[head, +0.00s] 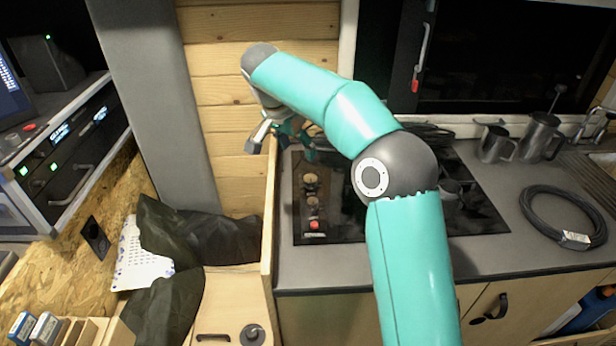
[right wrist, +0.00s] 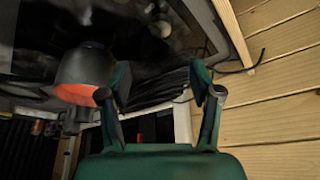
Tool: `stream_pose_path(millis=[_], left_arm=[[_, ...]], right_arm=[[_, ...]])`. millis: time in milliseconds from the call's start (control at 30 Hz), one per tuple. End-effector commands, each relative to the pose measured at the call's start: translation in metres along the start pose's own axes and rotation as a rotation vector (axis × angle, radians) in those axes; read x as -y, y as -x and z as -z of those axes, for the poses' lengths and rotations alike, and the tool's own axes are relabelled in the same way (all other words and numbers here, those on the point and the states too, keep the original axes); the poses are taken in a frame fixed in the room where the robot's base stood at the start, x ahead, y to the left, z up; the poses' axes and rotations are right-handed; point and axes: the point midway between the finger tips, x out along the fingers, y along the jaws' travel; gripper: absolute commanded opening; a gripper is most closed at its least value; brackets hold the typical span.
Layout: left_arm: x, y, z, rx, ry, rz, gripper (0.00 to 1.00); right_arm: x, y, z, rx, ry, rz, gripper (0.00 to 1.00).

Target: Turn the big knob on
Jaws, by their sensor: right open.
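The black hob (head: 335,225) is set in the grey counter, with a column of round brownish knobs along its left side. The upper knob (head: 311,181) looks slightly bigger than the lower knob (head: 313,203); a red button (head: 315,225) is below them. My right gripper (head: 283,142) is open and empty above the hob's back left corner, apart from the knobs. In the right wrist view its two fingers (right wrist: 164,88) are spread, and a pale round knob (right wrist: 163,29) shows small and dim beyond them. My right arm hides the hob's middle. My left gripper is out of view.
A wooden partition (head: 268,215) stands close along the hob's left side. A plank wall (head: 245,105) is behind. Metal mugs (head: 494,144) and a coiled black cable (head: 562,218) lie to the right. The counter front (head: 325,268) is clear.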

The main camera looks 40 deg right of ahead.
Motion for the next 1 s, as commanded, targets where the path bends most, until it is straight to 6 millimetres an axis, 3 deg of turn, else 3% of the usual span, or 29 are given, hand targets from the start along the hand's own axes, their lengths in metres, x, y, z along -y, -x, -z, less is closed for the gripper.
stream_pose_path(millis=[200, 500, 700, 1000], left_arm=[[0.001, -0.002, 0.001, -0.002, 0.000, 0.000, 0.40], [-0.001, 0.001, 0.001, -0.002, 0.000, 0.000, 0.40], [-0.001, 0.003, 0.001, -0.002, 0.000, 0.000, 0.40], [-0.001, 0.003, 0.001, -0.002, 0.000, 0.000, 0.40]], right_arm=[[-0.003, -0.051, 0.001, 0.003, -0.003, -0.008, 0.64], [-0.004, -0.110, 0.002, 0.002, -0.005, -0.008, 0.64], [-0.004, -0.129, 0.002, 0.002, -0.006, -0.005, 0.64], [-0.004, -0.134, 0.002, 0.001, -0.007, -0.004, 0.64]])
